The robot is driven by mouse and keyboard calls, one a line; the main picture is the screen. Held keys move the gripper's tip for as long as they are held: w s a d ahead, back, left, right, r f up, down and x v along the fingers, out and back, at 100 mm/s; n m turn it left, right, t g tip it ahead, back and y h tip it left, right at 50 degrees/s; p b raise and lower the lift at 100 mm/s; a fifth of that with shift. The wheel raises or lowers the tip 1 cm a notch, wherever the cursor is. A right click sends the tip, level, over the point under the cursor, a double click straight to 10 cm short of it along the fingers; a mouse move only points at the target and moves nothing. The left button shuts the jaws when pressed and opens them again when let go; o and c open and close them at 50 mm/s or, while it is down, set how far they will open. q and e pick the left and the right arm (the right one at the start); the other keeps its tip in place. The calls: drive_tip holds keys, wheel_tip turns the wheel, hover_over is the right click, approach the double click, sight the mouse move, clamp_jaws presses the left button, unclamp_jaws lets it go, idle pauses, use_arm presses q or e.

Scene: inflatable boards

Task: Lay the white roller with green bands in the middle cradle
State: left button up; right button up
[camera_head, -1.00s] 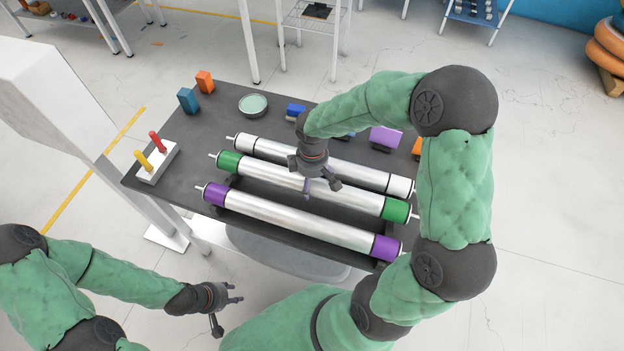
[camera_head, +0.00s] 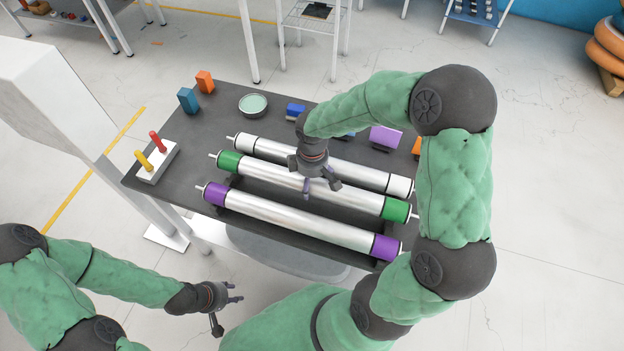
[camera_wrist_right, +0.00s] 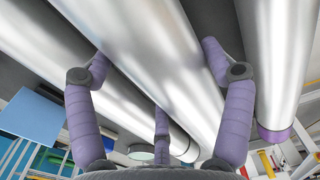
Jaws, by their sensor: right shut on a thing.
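The white roller with green bands (camera_head: 265,173) lies between the other two rollers, roughly parallel to them, over the middle place of the dark rack (camera_head: 228,206). My right gripper (camera_head: 320,187) is above its middle, with its fingers closed around the roller body; the wrist view shows this grip (camera_wrist_right: 160,75) too. The middle cradle is mostly hidden beneath the roller, so I cannot tell whether the roller touches it. My left gripper (camera_head: 229,313) is open and empty, low in front of the table.
A roller with purple bands (camera_head: 290,219) lies on the near side, and a roller with black-and-white ends (camera_head: 265,149) on the far side. A peg block (camera_head: 157,163), a green-filled dish (camera_head: 253,105) and several small blocks stand on the dark table (camera_head: 210,125).

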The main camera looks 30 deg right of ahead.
sight(312, 186)
drive_tip(key=shift+f+b, duration=1.1)
drive_tip(key=shift+f, duration=0.35)
idle(0.5)
drive_tip(key=o, duration=1.6)
drive_tip(key=shift+f, duration=0.1)
wheel_tip(312, 186, up, 12)
drive_tip(key=shift+r, duration=0.1)
